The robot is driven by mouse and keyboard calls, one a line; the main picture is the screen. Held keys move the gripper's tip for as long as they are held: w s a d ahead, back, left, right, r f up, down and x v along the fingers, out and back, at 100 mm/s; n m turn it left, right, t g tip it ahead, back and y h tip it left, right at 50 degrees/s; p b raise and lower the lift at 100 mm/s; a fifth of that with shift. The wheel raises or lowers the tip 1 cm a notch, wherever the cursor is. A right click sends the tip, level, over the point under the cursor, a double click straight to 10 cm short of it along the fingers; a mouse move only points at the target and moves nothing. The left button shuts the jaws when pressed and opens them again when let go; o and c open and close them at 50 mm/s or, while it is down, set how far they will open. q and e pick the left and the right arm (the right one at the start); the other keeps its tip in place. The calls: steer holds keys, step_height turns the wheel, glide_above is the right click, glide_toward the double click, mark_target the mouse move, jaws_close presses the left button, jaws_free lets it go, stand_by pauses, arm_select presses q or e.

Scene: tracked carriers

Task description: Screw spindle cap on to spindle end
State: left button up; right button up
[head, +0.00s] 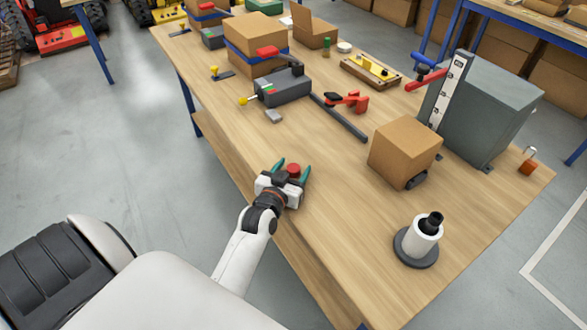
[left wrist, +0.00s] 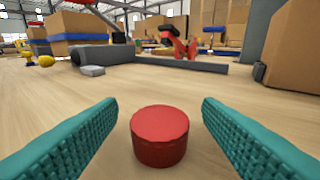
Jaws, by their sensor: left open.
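A red round cap (head: 293,171), likely the spindle cap, is on the wooden table near its left edge. In the left wrist view the red cap (left wrist: 160,135) stands upright between the two teal fingers, with a gap on each side. My left gripper (head: 292,167) is open around it and touches neither side. A white cylinder (head: 422,240) with a black stub (head: 431,221) on top stands on a dark round base at the front right of the table. The stub may be the spindle end; I cannot be sure. My right gripper is in neither view.
A cardboard box (head: 403,150) stands between the cap and a big grey cabinet (head: 490,110). A dark bar (head: 340,118), a red clamp (head: 348,101) and a grey device (head: 282,88) lie farther back. The table between cap and white cylinder is clear.

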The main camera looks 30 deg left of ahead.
arm_select(q)
steer(key=shift+w+a+f, duration=0.1)
steer(key=shift+w, duration=0.3)
steer(key=shift+c, duration=0.3)
steer(key=c, duration=1)
